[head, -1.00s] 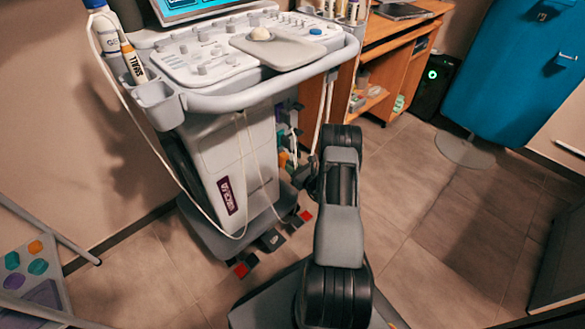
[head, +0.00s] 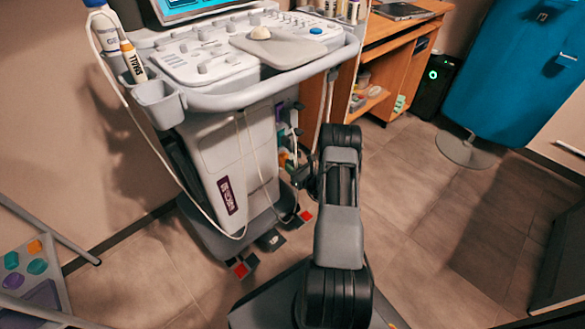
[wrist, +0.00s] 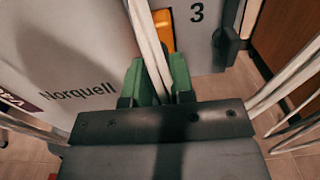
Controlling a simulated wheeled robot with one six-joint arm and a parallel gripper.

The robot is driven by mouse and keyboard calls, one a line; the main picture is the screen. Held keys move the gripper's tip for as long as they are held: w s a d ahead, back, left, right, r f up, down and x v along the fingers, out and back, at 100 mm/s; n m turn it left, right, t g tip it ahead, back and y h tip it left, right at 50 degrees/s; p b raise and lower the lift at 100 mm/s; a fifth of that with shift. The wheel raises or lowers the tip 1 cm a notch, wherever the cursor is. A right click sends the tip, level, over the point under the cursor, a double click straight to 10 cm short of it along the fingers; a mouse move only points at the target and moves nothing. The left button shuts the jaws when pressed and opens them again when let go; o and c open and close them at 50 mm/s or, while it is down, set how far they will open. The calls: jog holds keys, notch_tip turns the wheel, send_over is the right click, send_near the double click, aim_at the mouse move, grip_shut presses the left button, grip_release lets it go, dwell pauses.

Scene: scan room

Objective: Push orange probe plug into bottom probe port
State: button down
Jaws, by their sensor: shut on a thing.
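In the wrist view, my gripper (wrist: 158,78) has two green fingertips, shut on the orange probe plug (wrist: 163,32). Only part of the plug's orange body shows, just beyond the fingers. Pale cables (wrist: 147,45) run up in front of it and hide part of it. A grey panel marked 3 (wrist: 197,25) stands to the right of the plug. The bottom probe port is not clearly visible, so I cannot tell whether the plug touches it. In the head view, my gripper is low at the right side of the ultrasound cart (head: 235,165), mostly hidden by dark arm parts.
White cables (wrist: 285,85) hang at the right of the wrist view, and a cable loop (head: 245,190) hangs on the cart front. The cart's pedals (head: 242,266) stick out near the floor. A wooden desk (head: 395,50) stands behind. The floor (head: 440,220) at right is clear.

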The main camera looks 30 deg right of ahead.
jog(key=shift+w+a+b, duration=0.2)
jog(key=shift+w+b, duration=0.4)
jog(key=shift+w, duration=0.4)
dwell(1.6)
jog(key=shift+f, duration=0.1)
dwell(0.5)
jog(key=c, duration=0.9)
grip_release()
jog(key=shift+a+f, duration=0.1)
jog(key=shift+a, duration=0.15)
jog(key=shift+c, duration=0.7)
jog(key=shift+o, duration=0.3)
